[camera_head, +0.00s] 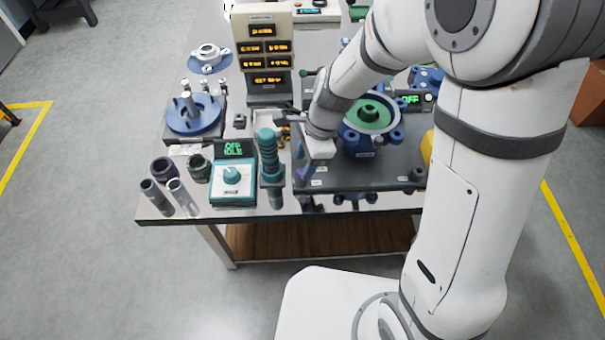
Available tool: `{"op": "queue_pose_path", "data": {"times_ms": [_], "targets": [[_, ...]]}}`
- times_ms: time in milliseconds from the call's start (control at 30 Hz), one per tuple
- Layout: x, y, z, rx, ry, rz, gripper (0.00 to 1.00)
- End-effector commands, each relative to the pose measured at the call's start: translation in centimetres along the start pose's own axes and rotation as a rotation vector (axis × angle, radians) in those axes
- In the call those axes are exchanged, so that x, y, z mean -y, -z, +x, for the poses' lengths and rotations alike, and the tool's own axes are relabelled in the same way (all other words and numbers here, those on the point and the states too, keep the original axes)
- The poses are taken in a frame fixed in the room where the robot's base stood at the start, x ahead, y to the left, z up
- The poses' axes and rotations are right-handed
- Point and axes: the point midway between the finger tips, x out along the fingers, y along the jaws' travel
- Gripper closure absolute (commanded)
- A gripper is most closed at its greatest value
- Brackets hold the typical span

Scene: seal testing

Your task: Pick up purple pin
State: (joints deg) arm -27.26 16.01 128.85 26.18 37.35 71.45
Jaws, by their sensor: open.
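A slim purple piece (302,172), which looks like the purple pin, shows just below and left of my wrist, close to the gripper. I cannot tell whether the fingers touch it or stand around it.
The dark platform (360,178) carries a blue fixture with a green ring (372,112). A beige display tower (264,50) rises behind.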

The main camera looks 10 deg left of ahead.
Motion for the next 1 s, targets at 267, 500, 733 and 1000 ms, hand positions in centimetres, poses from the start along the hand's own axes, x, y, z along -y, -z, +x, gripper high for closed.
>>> {"op": "queue_pose_path", "data": {"times_ms": [267, 500, 733, 1000], "targets": [[0.0, 0.0, 2.6, -0.001, 0.0, -0.002, 0.55], [0.0, -0.1, 2.5, -0.001, 0.0, -0.002, 0.6], [0.0, -0.1, 2.5, 0.0, 0.0, -0.003, 0.79], [0.0, -0.1, 2.5, -0.001, 0.001, -0.003, 1.0]]}}
